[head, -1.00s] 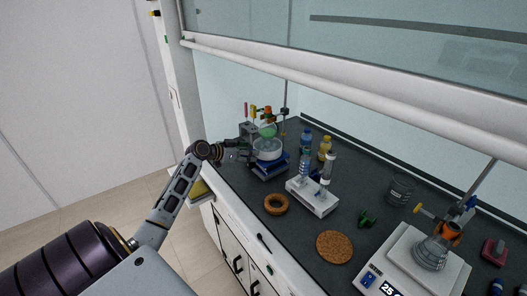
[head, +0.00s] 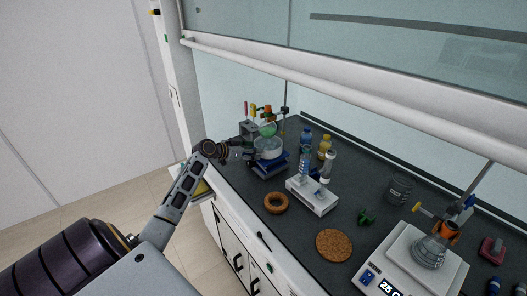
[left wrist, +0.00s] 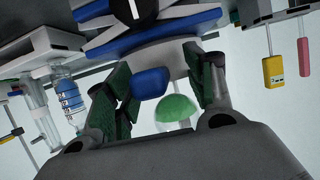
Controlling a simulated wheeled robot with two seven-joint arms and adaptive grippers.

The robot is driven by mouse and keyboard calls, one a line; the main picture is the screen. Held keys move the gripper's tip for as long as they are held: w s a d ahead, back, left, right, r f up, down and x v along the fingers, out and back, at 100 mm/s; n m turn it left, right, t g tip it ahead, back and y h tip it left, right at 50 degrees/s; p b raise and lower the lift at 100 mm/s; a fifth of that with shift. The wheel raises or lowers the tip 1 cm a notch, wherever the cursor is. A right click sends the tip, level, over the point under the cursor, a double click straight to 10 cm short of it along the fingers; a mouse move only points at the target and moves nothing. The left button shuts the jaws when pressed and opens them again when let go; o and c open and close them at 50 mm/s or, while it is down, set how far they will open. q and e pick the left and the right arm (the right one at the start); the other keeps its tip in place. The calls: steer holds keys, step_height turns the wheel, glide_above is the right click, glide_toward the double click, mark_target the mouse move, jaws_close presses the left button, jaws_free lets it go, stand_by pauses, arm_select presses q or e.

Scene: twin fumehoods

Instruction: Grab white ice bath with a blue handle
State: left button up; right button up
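The white ice bath (head: 268,151) sits on a blue lab jack (head: 272,169) at the far left of the bench. A round flask with green contents (head: 268,130) stands in or just above it. My left gripper (head: 247,153) is at the bath's left side. In the left wrist view, the gripper's dark green finger pads (left wrist: 157,85) are spread on both sides of the blue handle (left wrist: 150,83). The handle lies nearer the left-hand finger, and a gap shows on the other side. The white bath body (left wrist: 160,62) is behind it. My right gripper is not in view.
A white rack with bottles (head: 312,197) stands to the right of the bath. A cork ring (head: 276,203), a cork mat (head: 334,246) and a balance (head: 405,262) are farther along. The hood sash (head: 350,95) is raised above. Bare bench lies before the jack.

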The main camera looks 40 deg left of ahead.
arm_select(q)
jaws_close()
steer(key=shift+r, duration=0.1)
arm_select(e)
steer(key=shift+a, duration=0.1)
arm_select(q)
steer(key=shift+w+r+b, duration=0.1)
steer(key=shift+r+b, duration=0.2)
steer(key=shift+r, duration=0.45)
steer(key=shift+s+a+f, duration=0.1)
steer(key=shift+s+f, duration=0.05)
steer(key=shift+s, duration=0.15)
steer(key=s+a+b, duration=0.1)
steer(key=s+a, duration=0.1)
steer(key=s, duration=0.6)
steer(key=s+a+b, duration=0.2)
steer(key=s, duration=0.6)
steer(key=shift+s+a, duration=0.4)
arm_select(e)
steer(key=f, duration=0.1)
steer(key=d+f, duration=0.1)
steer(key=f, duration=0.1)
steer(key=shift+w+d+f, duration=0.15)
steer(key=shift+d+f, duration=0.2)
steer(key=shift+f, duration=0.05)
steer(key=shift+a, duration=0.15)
